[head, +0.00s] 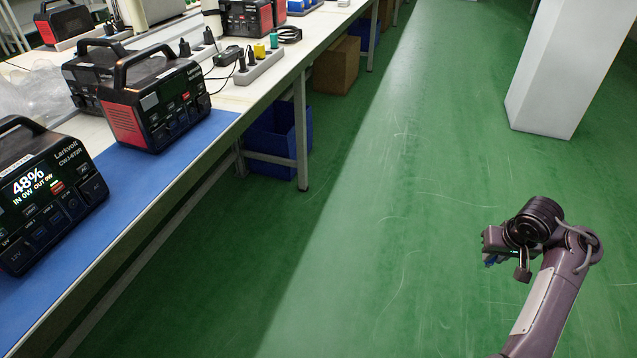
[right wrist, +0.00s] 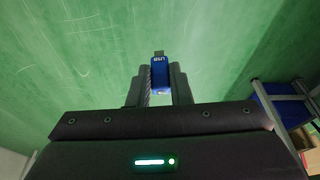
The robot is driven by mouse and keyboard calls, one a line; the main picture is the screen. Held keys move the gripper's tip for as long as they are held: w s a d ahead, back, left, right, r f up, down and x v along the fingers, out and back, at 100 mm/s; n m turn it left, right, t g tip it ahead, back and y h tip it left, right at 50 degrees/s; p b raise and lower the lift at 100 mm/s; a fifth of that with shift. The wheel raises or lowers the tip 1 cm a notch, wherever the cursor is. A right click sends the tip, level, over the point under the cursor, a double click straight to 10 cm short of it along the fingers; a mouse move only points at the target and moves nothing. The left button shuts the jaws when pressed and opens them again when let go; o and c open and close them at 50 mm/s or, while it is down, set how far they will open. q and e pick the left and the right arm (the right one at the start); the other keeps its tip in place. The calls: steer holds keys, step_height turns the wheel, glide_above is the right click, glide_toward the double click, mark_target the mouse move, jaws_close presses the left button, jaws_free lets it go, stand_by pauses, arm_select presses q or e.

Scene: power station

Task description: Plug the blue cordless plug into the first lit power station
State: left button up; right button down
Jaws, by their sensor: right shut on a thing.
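My right gripper (right wrist: 159,85) is shut on the blue cordless plug (right wrist: 160,72), which shows "USB" lettering and a small metal tip pointing away from the gripper. My left gripper is not in view.
The long table (head: 215,103) has a blue mat (head: 130,180), a power strip (head: 258,68) with plugs, and more power stations farther back. A blue bin (head: 272,140) and a cardboard box (head: 337,65) sit below. A white pillar (head: 562,65) stands at right. The floor between is clear.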

steer(key=w+d+r+m+g, duration=0.1)
steer(key=w+d+r+m, duration=0.1)
steer(key=d+r, duration=0.5)
steer(key=w+d+r+m+g, duration=0.1)
steer(key=w+d+r, duration=0.15)
steer(key=d, duration=0.75)
steer(key=a+f+n+h, duration=0.1)
steer(key=a+n, duration=0.3)
steer(key=n, duration=1)
steer(key=w+a+f+n+h, duration=0.1)
steer(key=a+f+n, duration=0.3)
steer(key=n, duration=1.1)
steer(key=shift+w+a+f+t+h, duration=0.3)
steer(key=shift+a+t+h, duration=0.1)
steer(key=shift+a+h, duration=0.3)
